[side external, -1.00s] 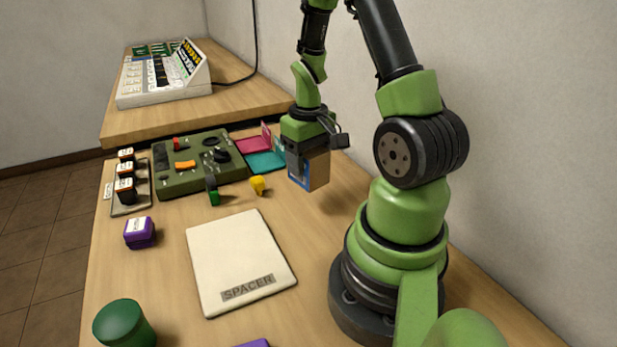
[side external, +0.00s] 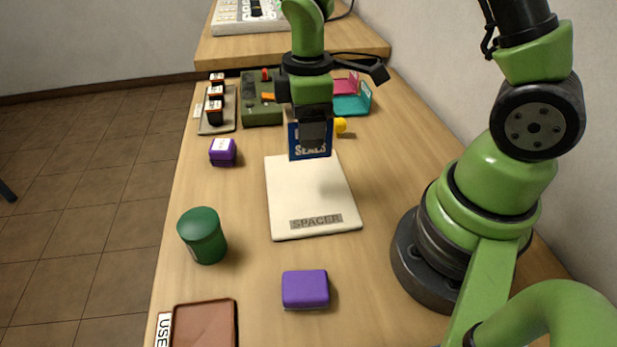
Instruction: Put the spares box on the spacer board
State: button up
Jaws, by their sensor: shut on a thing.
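The spares box (side external: 309,150) is a small cardboard box with a blue face and pale lettering, partly hidden behind my gripper's fingers. My gripper (side external: 313,128) is shut on it and points down. The box is over or just behind the far end of the spacer board (side external: 308,195); a soft shadow lies on the board. I cannot tell its exact height. The spacer board is a flat cream slab with a grey "SPACER" label at its near edge, and its top is bare.
A green round container (side external: 202,236), a purple block (side external: 305,289) and a brown tray (side external: 205,325) are nearer. A purple box (side external: 223,152) stands left. Behind are a dark green panel (side external: 259,100), a rack (side external: 218,108) of small jars and a yellow item (side external: 340,125).

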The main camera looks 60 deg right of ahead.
notch_tip(320, 180, down, 9)
jog(key=shift+r, duration=0.1)
dwell(0.3)
jog(key=o, duration=1)
notch_tip(320, 180, up, 12)
jog(key=shift+f, duration=0.1)
jog(key=shift+s+a+r+m+t+y, duration=0.45)
jog(key=shift+s+r+m+t, duration=0.75)
jog(key=shift+s+r+m, duration=1.15)
jog(key=shift+s+a+r+m+t+y, duration=0.2)
jog(key=shift+s+a+r+m+t, duration=0.35)
jog(key=shift+s+r+m+t, duration=1.2)
jog(key=shift+s+a+r+m+t+y, duration=0.35)
jog(key=shift+s+a+r+m+t, duration=0.25)
jog(key=shift+s+r+m, duration=2.3)
